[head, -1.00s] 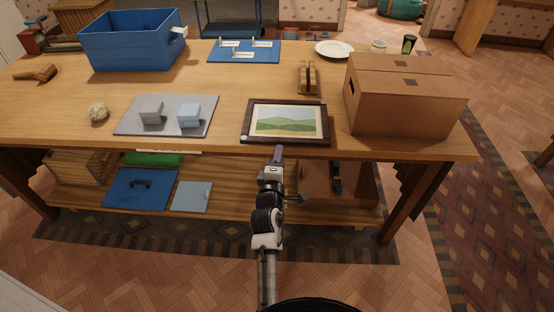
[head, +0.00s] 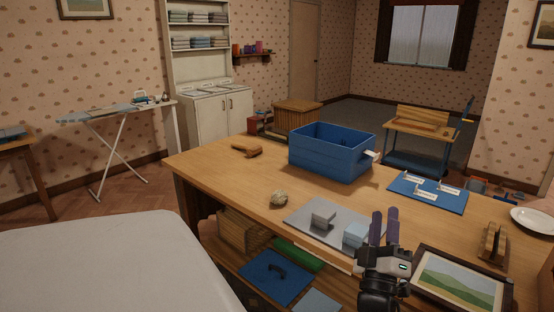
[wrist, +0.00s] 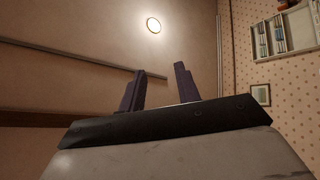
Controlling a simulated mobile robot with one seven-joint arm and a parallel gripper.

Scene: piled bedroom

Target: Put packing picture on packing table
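The picture (head: 455,285), a green landscape in a dark frame, lies on the wooden table (head: 225,175) near its front edge, at the lower right of the head view. I take this table to be the packing table, though no label shows. My gripper (head: 384,228) is raised just left of the picture in the head view, with its purple fingers pointing up. In the wrist view the fingers (wrist: 160,90) stand apart with nothing between them. The wrist view shows ceiling and wall, not the picture.
A blue crate (head: 330,163), a grey board (head: 300,216) with blocks, a blue board (head: 420,196), a wooden holder (head: 493,243) and a white plate (head: 533,220) are on the table. A white bed-like surface (head: 90,265) fills the lower left. Floor shows by the ironing board (head: 120,115).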

